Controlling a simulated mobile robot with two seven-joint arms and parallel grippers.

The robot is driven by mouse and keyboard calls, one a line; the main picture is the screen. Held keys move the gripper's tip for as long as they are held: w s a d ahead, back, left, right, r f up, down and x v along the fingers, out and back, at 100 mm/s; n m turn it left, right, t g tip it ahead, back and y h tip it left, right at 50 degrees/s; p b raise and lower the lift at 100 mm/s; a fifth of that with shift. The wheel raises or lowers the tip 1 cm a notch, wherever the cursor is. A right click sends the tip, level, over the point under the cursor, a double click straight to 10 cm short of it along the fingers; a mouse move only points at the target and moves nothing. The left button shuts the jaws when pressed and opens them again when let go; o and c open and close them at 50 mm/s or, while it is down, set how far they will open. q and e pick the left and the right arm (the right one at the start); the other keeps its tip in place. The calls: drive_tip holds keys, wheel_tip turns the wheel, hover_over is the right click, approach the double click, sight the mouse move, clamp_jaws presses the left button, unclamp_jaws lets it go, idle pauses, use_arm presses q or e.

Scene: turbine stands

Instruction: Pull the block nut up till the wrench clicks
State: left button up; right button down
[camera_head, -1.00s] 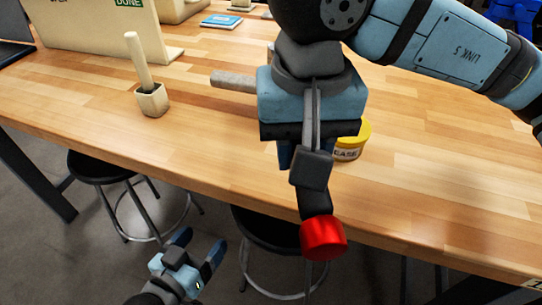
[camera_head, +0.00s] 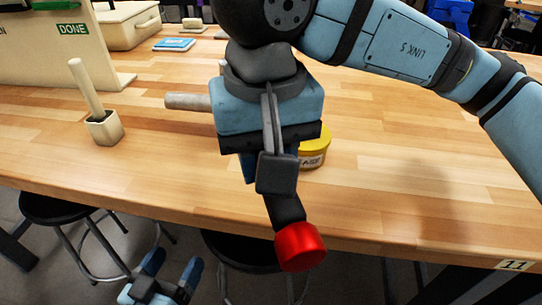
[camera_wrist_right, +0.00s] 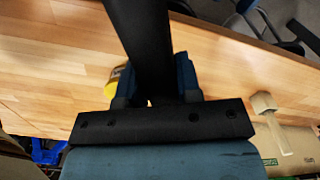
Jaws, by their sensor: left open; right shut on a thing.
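My right gripper (camera_head: 262,150) hangs over the table's front part, pointing down, in the head view. It is shut on a dark bar-like tool with a red end (camera_head: 300,247), probably the wrench, which slants down past the table edge. In the right wrist view the dark bar (camera_wrist_right: 148,45) runs between the fingers. A pale block (camera_head: 104,128) with a slanting wooden rod stands to the left; I cannot tell if it is the block nut. My left gripper (camera_head: 175,262) is open and empty, low in front of the table, partly cut off.
A yellow-lidded tin (camera_head: 315,148) stands just behind my right gripper. A grey-brown cylinder (camera_head: 187,101) shows left of it. A board marked DONE (camera_head: 60,50) and a blue booklet (camera_head: 174,44) are farther back. Stools (camera_head: 58,207) stand under the table. The table's right side is clear.

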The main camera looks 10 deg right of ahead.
idle(0.4)
drive_tip(key=shift+w+r, duration=0.1)
drive_tip(key=shift+r, duration=0.15)
drive_tip(key=shift+w+r, duration=0.15)
drive_tip(key=shift+w, duration=0.05)
drive_tip(key=shift+r+p, duration=0.65)
drive_tip(key=shift+r, duration=0.3)
drive_tip(key=shift+s+r+p, duration=0.1)
drive_tip(key=shift+r+p, duration=0.35)
drive_tip(key=shift+r, duration=0.85)
